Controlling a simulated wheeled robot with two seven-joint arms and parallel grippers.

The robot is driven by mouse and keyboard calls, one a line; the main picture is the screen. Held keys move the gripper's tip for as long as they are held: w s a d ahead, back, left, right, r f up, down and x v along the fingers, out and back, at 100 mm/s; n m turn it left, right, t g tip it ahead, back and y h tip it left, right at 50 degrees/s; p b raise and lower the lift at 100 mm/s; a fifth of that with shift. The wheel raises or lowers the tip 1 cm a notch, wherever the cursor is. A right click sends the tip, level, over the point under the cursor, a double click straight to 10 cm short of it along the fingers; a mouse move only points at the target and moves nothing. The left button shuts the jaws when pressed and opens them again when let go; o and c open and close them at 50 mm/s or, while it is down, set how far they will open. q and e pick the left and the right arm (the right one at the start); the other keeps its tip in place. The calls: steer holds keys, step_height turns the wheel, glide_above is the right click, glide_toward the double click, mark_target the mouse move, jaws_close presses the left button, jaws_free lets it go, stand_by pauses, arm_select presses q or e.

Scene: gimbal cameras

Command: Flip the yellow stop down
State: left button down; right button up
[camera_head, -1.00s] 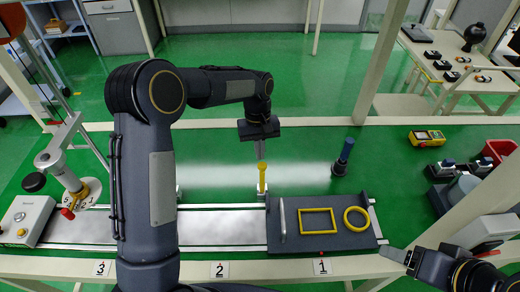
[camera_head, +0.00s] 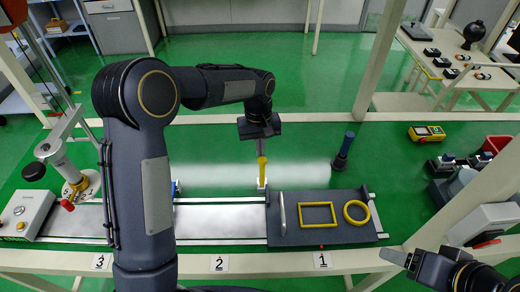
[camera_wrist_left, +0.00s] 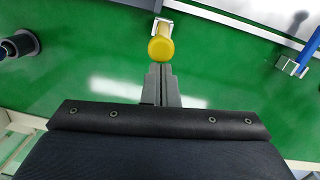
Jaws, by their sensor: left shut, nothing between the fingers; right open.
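The yellow stop (camera_head: 262,168) stands upright on a small pale bracket at the far edge of the rail, behind the dark tray's left end. In the left wrist view its round yellow end (camera_wrist_left: 161,46) faces the camera. My left gripper (camera_head: 260,153) is shut and empty, with its fingers pointing down at the top of the stop. In the left wrist view the fingertips (camera_wrist_left: 160,68) meet the lower edge of the yellow end; I cannot tell whether they touch it. My right gripper (camera_head: 395,257) is at the lower right, away from the stop.
The dark tray (camera_head: 345,238) holds a yellow rectangle and a yellow ring. A dark blue-topped post (camera_head: 343,150) stands behind it. A blue part (camera_head: 176,187) shows beside my left arm. A control box (camera_head: 28,215) and a press-like stand (camera_head: 75,180) are at the left.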

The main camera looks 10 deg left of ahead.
arm_select(q)
steer(key=s+b, duration=0.1)
steer(key=s+t+b, duration=0.1)
steer(key=shift+s+d+b, duration=0.1)
steer(key=shift+d+b, duration=0.25)
steer(key=s+d+f+t+y+b, duration=0.1)
steer(key=s+f+t+b, duration=0.2)
steer(key=b, duration=1)
steer(key=s+d+f+t+y+b, duration=0.1)
steer(key=s+f+t+b, duration=0.2)
steer(key=b, duration=0.9)
steer(key=s+d+f+t+y+b, duration=0.1)
steer(key=s+t+b, duration=0.4)
steer(key=b, duration=0.8)
steer(key=shift+s+d+f+b, duration=0.15)
steer(key=shift+s+d+f, duration=0.1)
steer(key=shift+s+f, duration=0.45)
steer(key=shift+s+d+f+b, duration=0.15)
steer(key=shift+s+d+f, duration=0.05)
steer(key=shift+s+f, duration=0.45)
steer(key=shift+s+f+b, duration=0.3)
steer(key=shift+f+b, duration=0.5)
steer(key=shift+b, duration=0.35)
arm_select(e)
step_height(320, 180, down, 44)
steer(key=s, duration=0.1)
steer(key=shift+s+d, duration=0.25)
steer(key=shift+s, duration=0.15)
arm_select(q)
steer(key=shift+f, duration=0.15)
